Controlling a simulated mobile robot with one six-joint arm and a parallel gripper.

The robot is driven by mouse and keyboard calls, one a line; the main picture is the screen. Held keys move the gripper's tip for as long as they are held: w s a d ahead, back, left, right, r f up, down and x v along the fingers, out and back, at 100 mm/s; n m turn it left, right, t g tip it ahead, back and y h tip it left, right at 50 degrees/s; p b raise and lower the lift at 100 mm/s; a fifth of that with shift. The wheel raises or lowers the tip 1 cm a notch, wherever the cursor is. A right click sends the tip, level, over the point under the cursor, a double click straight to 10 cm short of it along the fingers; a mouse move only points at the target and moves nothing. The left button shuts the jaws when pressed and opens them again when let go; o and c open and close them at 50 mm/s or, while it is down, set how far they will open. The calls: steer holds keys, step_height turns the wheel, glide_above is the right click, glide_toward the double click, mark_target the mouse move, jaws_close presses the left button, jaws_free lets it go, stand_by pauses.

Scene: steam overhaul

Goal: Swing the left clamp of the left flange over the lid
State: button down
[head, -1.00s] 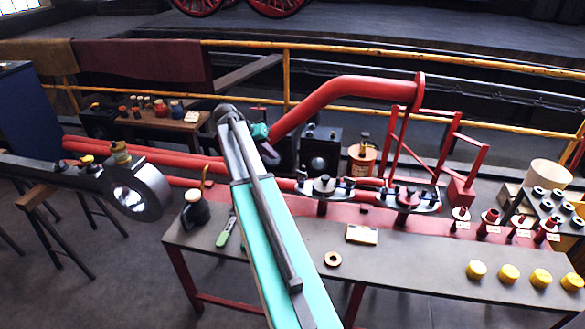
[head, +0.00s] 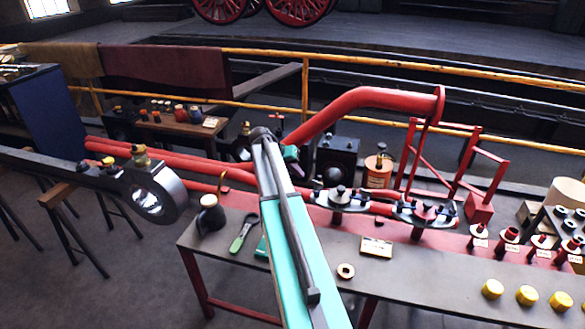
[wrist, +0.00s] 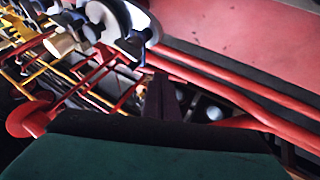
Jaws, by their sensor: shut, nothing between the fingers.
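The left flange (head: 340,199) sits on the red pipework over the bench, a dark oval plate with a knobbed lid (head: 341,192) in its middle. Its left clamp (head: 309,193) shows as a small dark piece at the flange's left end, partly beside my arm; its exact turn is too small to tell. My gripper (wrist: 162,98) is shut and empty in the wrist view. In the head view its teal body (head: 290,154) is up and left of the left flange, apart from it. The wrist view shows flange parts (wrist: 118,22) at the upper left, beyond the fingers; which flange is unclear.
A second flange (head: 425,213) stands just right. A red bent pipe (head: 370,97) rises behind. The bench (head: 330,240) carries an oil can (head: 211,214), a green-handled tool (head: 243,234), a small box (head: 376,247), a ring (head: 345,271) and yellow caps (head: 527,295).

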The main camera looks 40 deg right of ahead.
steer(key=shift+s+d+f+p, duration=0.1)
steer(key=shift+s+d+f, duration=0.15)
steer(key=shift+s+d, duration=0.35)
steer(key=shift+s+d+f+p, duration=0.1)
steer(key=shift+s+d+f, duration=0.15)
steer(key=shift+s+d, duration=0.3)
steer(key=shift+s+d+f+p, duration=0.1)
steer(key=shift+s+d+f, duration=0.15)
steer(key=shift+s+d, duration=0.35)
steer(key=shift+w+d, duration=0.15)
